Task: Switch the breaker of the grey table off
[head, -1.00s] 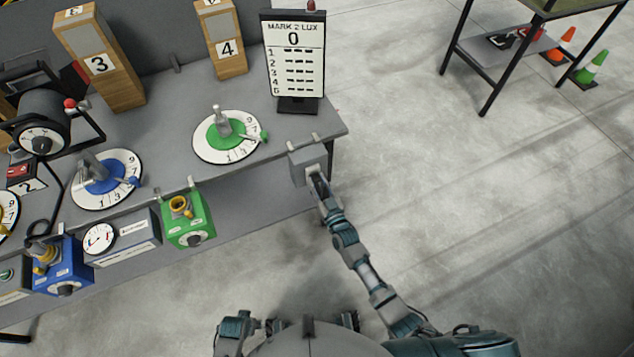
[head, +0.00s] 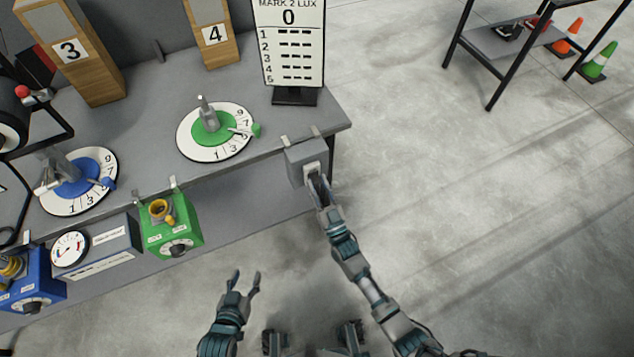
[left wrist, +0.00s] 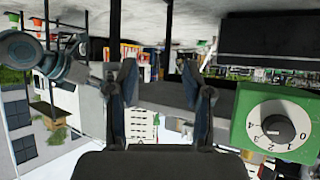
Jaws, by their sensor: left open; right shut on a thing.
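The grey table (head: 150,120) runs across the left of the head view. The breaker, a small grey box (head: 298,161) with a pale front plate, hangs on its front edge near the right corner. My right gripper (head: 315,180) is at the front of this box and shut on its switch part; the fingers hide that part, so its position cannot be told. My left gripper (head: 247,279) is open and empty, over the floor in front of the table. Its fingers also show in the left wrist view (left wrist: 164,85), apart with nothing between them.
A green box (head: 170,225) with a dial hangs on the table front; it also shows in the left wrist view (left wrist: 275,122). Blue box (head: 32,285), gauge box (head: 105,245), green dial (head: 213,130) and display board (head: 290,45) are around.

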